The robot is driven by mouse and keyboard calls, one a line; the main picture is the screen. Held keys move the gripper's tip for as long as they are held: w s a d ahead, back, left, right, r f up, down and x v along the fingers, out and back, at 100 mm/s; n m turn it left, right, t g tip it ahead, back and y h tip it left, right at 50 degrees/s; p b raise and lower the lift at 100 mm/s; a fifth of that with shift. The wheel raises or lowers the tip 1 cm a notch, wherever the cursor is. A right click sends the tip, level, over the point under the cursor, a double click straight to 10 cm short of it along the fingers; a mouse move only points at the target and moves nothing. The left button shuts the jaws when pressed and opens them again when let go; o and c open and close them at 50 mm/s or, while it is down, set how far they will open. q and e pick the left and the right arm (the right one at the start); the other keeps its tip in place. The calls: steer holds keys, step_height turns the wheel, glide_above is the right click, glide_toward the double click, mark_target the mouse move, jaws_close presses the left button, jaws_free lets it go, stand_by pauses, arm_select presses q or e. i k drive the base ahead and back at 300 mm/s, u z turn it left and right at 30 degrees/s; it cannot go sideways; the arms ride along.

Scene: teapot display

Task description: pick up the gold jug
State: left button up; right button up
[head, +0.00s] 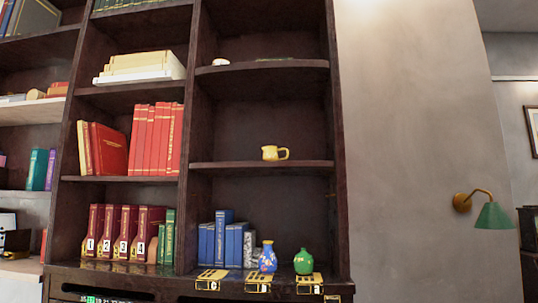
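The gold jug (270,153) is a small yellow-gold vessel with its handle on the right. It stands upright on the middle shelf (225,165) of the right-hand bookcase column, with nothing beside it. Neither of my grippers shows in the head view.
Below stand a blue patterned vase (268,257), a green vase (303,262) and blue books (225,238). A green wall lamp (493,216) sticks out at the right.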

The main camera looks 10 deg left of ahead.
mark_target(270, 154)
steer(key=u, duration=0.85)
steer(key=i, duration=1.15)
steer(key=z, duration=0.55)
